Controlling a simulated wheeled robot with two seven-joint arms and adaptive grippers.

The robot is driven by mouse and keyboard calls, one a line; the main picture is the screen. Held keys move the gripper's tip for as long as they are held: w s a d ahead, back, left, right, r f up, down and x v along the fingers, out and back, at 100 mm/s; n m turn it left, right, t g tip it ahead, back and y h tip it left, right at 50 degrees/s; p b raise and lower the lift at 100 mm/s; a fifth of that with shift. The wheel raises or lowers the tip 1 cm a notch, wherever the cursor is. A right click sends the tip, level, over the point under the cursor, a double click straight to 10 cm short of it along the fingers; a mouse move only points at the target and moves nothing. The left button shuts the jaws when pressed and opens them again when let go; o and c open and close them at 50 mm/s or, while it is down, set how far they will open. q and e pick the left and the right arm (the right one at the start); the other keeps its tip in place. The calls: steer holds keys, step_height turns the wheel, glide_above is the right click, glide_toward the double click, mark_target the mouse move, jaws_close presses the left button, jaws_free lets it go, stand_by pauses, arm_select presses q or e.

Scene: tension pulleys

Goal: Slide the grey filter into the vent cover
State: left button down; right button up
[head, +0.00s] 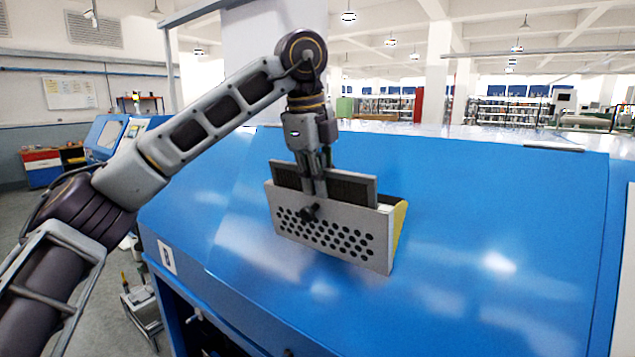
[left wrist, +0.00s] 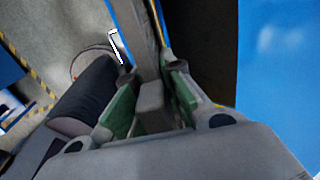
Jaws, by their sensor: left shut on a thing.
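The grey filter (head: 352,188) is a dark panel with a lighter grey rim. It stands upright in the top of the vent cover (head: 345,251), its lower part hidden behind the cover's front. The cover is a light grey plate with several rows of round holes, a black knob (head: 310,213) and a yellow side (head: 400,220). My left gripper (head: 315,183) points down from above and is shut on the filter near its middle. In the left wrist view, its green-padded fingers (left wrist: 152,95) close on a grey piece. My right gripper is not in view.
The vent cover sits on the sloping blue machine housing (head: 490,220), which is clear to the right. A small dark handle (head: 553,148) lies near the housing's back edge.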

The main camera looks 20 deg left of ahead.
arm_select(q)
steer(key=shift+r, duration=0.35)
stand_by(0.8)
steer(key=c, duration=1.5)
jaws_free()
steer(key=shift+o, duration=0.2)
steer(key=v, duration=1.1)
steer(key=shift+r, duration=0.45)
